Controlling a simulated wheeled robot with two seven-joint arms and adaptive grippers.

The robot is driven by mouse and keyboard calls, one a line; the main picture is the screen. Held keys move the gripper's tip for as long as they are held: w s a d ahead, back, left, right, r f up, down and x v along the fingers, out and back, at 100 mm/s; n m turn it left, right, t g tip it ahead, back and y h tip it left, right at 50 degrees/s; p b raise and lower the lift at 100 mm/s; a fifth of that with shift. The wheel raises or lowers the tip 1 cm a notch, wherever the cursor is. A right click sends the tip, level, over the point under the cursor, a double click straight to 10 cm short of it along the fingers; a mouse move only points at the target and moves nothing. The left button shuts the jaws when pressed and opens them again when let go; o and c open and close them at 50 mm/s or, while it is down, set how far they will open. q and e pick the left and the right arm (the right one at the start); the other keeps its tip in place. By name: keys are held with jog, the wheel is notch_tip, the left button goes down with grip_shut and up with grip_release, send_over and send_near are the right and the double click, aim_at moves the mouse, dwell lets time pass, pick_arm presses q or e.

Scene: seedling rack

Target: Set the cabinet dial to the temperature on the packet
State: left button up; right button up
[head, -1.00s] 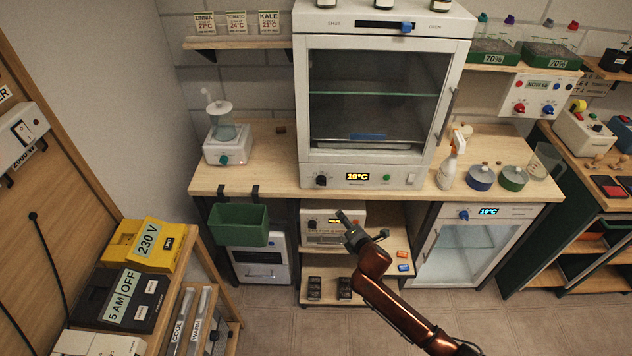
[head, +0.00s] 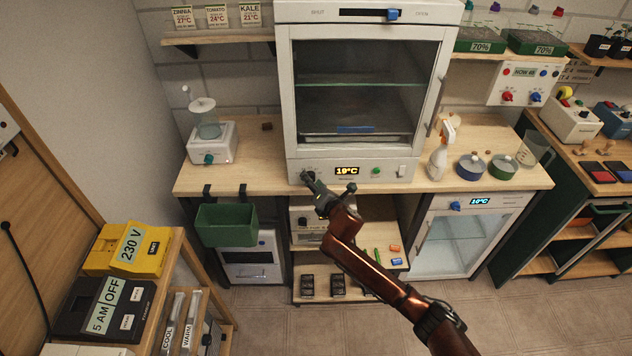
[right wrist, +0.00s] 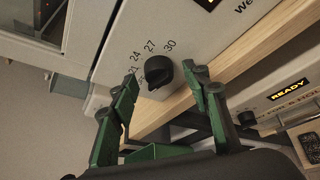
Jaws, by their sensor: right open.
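The cabinet (head: 362,22) stands on the bench, and its display (head: 347,171) reads 19°C. Its black dial (right wrist: 157,72) shows in the right wrist view beside printed marks 21, 24, 27 and 30; its pointer is not clear. My right gripper (right wrist: 165,82) is open, its two green-black fingers on either side of the dial with gaps visible. Seed packets stand on the shelf: zinnia 27°C (head: 183,17), tomato 24°C (head: 217,16), kale 21°C (head: 250,14). My left gripper is not in view.
Below the bench edge is another unit (right wrist: 285,95) reading READY, with its own black knob. A green bin (head: 226,225) hangs left. A spray bottle (head: 438,155) and two round tins stand right of the cabinet. A glass-door unit (head: 462,240) is below right.

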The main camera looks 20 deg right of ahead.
jog(key=shift+d, duration=0.1)
jog(key=c, duration=1.1)
jog(key=shift+d, duration=0.3)
jog(key=shift+c, duration=0.3)
jog(key=shift+a, duration=0.15)
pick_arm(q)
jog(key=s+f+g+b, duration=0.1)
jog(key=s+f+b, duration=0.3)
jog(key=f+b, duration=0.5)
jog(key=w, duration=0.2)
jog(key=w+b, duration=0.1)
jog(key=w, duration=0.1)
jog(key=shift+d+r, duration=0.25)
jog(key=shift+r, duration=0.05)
pick_arm(e)
jog(key=m+t, duration=0.2)
jog(key=m, duration=0.3)
jog(key=f+m+t, duration=0.1)
jog(key=m+t, duration=0.1)
jog(key=m, duration=0.3)
jog(key=m+t, duration=0.2)
jog(key=m, duration=0.2)
jog(key=shift+a+f+m+t+y, duration=0.3)
jog(key=shift+a+m, duration=0.1)
jog(key=shift+r, duration=0.1)
